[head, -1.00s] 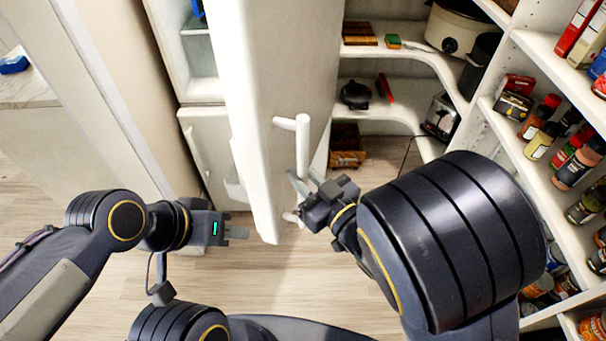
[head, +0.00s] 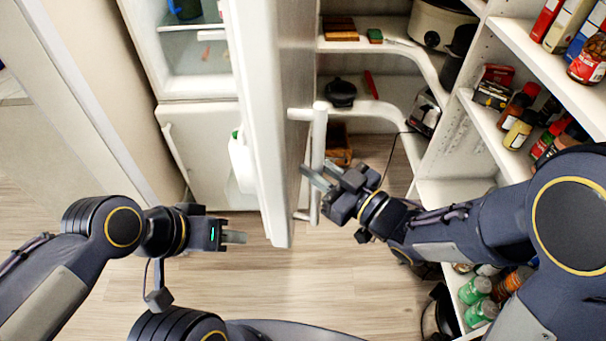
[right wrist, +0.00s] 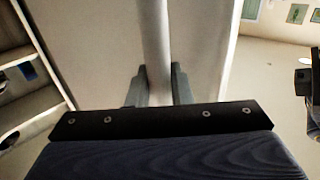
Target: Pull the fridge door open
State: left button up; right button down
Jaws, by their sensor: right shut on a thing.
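The white fridge door (head: 288,60) stands open, swung out from the fridge body, with its inner side facing left. Its white vertical bar handle (head: 319,135) is on the right face. My right gripper (head: 314,178) is shut on the lower part of this handle. In the right wrist view the two fingers (right wrist: 158,88) sit on either side of the handle bar (right wrist: 155,40). My left gripper (head: 234,237) is left of the door's lower edge, apart from it; its finger gap cannot be made out.
The opened fridge compartment (head: 190,62) shows glass shelves, with a closed lower door (head: 205,150) beneath. White corner shelving (head: 385,108) with jars, boxes and appliances stands close on the right. The wooden floor (head: 290,285) in front is clear.

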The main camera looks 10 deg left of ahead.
jog(key=w+d, duration=0.4)
jog(key=d, duration=0.5)
jog(key=w+d+b, duration=0.1)
jog(key=w+d, duration=0.3)
jog(key=d, duration=0.5)
jog(key=shift+w, duration=0.3)
jog(key=c, duration=1.3)
grip_release()
jog(key=shift+c, duration=0.2)
jog(key=v, duration=0.7)
jog(key=shift+d+b, duration=0.35)
jog(key=shift+b, duration=0.1)
jog(key=shift+s, duration=0.15)
